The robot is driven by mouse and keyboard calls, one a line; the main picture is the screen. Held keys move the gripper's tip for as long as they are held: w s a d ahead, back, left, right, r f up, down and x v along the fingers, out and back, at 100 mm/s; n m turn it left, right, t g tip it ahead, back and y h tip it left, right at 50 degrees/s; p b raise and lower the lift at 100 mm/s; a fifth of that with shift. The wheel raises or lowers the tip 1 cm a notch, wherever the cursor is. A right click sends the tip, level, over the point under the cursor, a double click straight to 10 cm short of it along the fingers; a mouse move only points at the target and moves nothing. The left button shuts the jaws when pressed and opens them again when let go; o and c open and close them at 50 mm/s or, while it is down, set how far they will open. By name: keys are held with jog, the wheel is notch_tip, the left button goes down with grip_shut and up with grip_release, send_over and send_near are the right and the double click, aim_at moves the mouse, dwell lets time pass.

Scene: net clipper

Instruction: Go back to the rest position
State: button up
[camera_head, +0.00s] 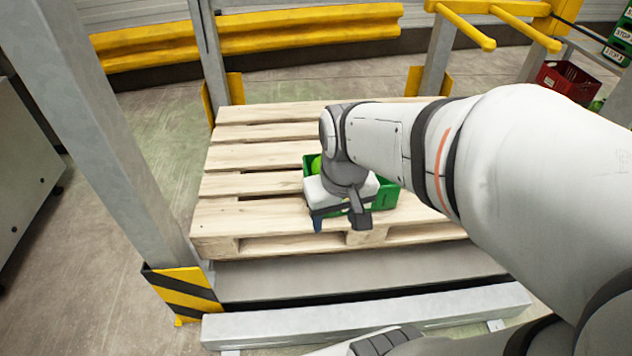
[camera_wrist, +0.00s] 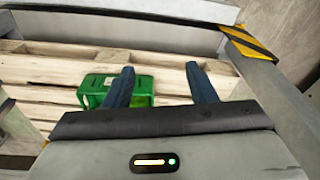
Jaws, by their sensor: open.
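My gripper (camera_head: 341,222) hangs in front of a green crate (camera_head: 386,196) in the head view, and my arm reaches in from the right. In the wrist view my gripper (camera_wrist: 161,72) has its two dark fingers spread apart, with nothing between the tips. The green crate (camera_wrist: 93,91) shows behind and beside the left finger. My wrist hides much of the crate in the head view. A bright green round item (camera_head: 316,164) shows at its left side.
The crate stands on a wooden pallet (camera_head: 245,157). A grey post (camera_head: 110,130) with a yellow-black foot stands at left. Yellow barriers (camera_head: 300,30) run along the back. A red crate (camera_head: 567,82) stands at the back right. The pallet's left part is bare.

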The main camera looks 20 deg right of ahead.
jog(key=shift+s+a+f, duration=0.1)
jog(key=shift+s+a, duration=0.1)
jog(key=shift+s, duration=0.3)
jog(key=shift+s+a+f, duration=0.1)
jog(key=shift+s+a, duration=0.1)
jog(key=shift+s, duration=0.3)
notch_tip(320, 180, up, 21)
jog(key=t+p, duration=0.1)
jog(key=p, duration=1.7)
jog(key=shift+p, duration=0.4)
jog(key=shift+c, duration=0.4)
